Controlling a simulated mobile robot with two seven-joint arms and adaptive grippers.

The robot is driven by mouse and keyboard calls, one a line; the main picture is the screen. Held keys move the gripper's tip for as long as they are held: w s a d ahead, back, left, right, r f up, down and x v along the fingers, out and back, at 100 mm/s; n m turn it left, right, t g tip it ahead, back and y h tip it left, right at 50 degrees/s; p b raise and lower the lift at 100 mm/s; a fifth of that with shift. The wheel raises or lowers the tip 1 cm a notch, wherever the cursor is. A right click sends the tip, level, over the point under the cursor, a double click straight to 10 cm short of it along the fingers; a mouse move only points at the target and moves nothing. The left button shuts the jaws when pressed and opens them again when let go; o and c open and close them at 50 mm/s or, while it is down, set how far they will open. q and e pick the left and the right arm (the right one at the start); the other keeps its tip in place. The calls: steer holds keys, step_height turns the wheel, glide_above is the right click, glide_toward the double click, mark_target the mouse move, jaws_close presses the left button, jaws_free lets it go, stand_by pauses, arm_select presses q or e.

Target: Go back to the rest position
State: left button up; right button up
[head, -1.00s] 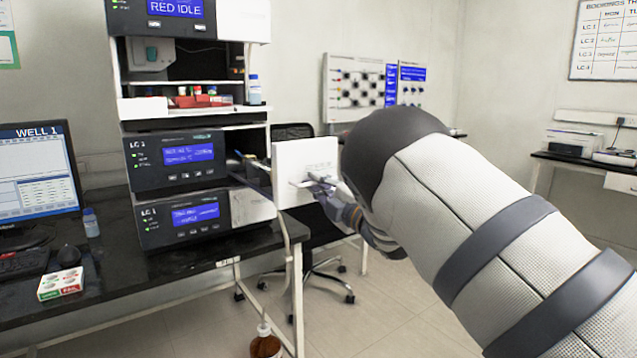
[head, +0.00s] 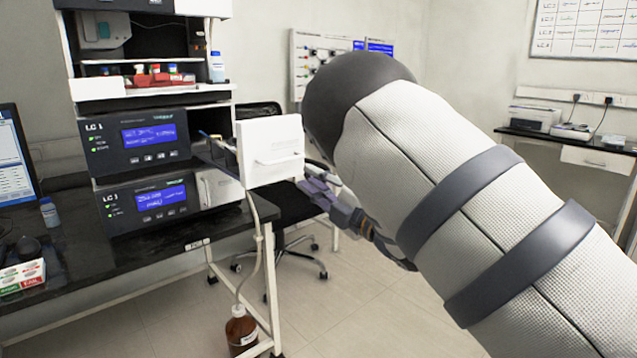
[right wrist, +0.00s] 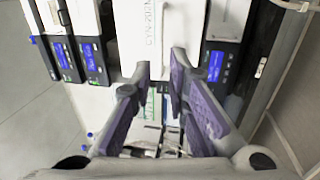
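My right gripper (head: 318,190) is at the lower right of an open white door panel (head: 270,150) with a handle ledge, and appears apart from it. In the right wrist view my right gripper (right wrist: 160,68) has its two purple-padded fingers spread, with nothing held between them. A white panel with dark lettering (right wrist: 158,35) shows beyond the fingertips. My right arm covers much of the right side of the head view. My left gripper is not in view.
The stacked instruments with blue displays (head: 150,136) stand on the black bench (head: 90,262) at the left. A brown bottle (head: 241,332) is on the floor by the bench leg. An office chair (head: 290,215) stands behind the door panel. Open floor lies in front.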

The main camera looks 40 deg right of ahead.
steer(key=shift+v, duration=0.85)
steer(key=shift+f, duration=0.1)
